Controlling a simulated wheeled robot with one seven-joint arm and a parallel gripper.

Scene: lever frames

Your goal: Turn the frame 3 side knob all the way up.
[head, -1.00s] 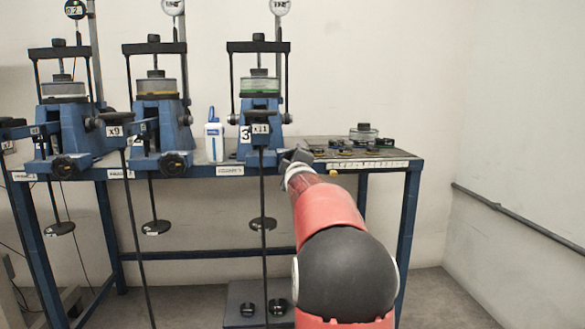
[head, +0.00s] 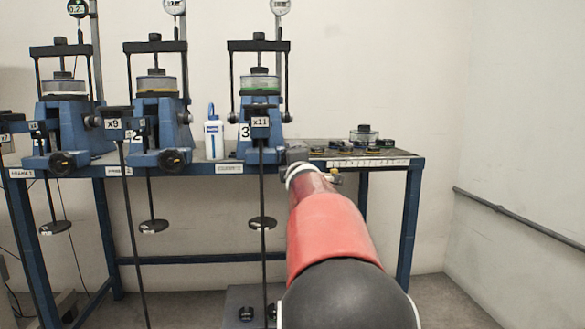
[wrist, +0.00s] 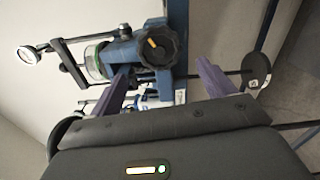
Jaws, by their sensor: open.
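Frame 3 (head: 258,142) is a blue stand marked "3" at the right end of the row in the head view. Its side knob is not clear there, with my gripper (head: 297,155) close to the stand's right side. In the wrist view, a black lobed knob (wrist: 160,43) with an orange mark sits on a blue body, which I take to be frame 3's side knob. My gripper (wrist: 163,84) is open, with two purple fingers apart and nothing between them. The knob lies ahead, beyond the fingertips, roughly in line with the gap. I see no contact.
Two similar blue frames (head: 158,140) (head: 66,135) stand to the left. A white bottle (head: 213,134) stands beside frame 3. A hanging rod with a disc (head: 262,223) is below it. Small dark parts (head: 365,145) lie on the table's right part.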

